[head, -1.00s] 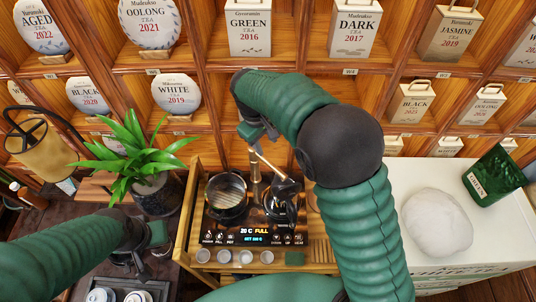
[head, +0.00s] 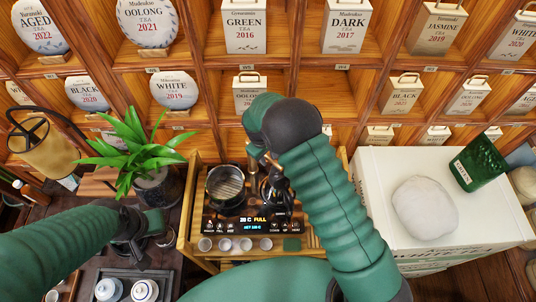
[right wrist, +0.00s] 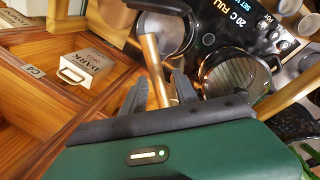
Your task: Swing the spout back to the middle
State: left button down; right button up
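The brass spout shows in the right wrist view (right wrist: 153,62) as a straight tube whose far end is beside the dark-handled kettle (right wrist: 170,32). In the head view only the brass post (head: 252,165) shows clearly; my right arm hides most of the spout. My right gripper (right wrist: 160,82) has its two dark fingers apart, one on each side of the tube, with gaps visible. The glass pot (head: 225,186) sits left of the post and the dark kettle (head: 273,190) right of it. My left gripper (head: 150,226) is at the left, away from the spout; its fingers are unclear.
The lit control panel (head: 252,225) and several small cups (head: 245,244) are in front of the pots. A potted plant (head: 130,150) stands left. A white box (head: 375,200) with a pale round lump (head: 425,207) and green container (head: 479,163) stands right. Tea shelves (head: 300,60) rise behind.

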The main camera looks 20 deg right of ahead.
jog(key=shift+w+a, duration=0.2)
jog(key=shift+a, duration=0.05)
jog(key=c, duration=0.5)
grip_shut()
jog(key=shift+d+f, duration=0.15)
jog(key=shift+d, duration=0.4)
jog(key=shift+a, duration=0.25)
jog(key=shift+s+d, duration=0.1)
jog(key=shift+s, duration=0.05)
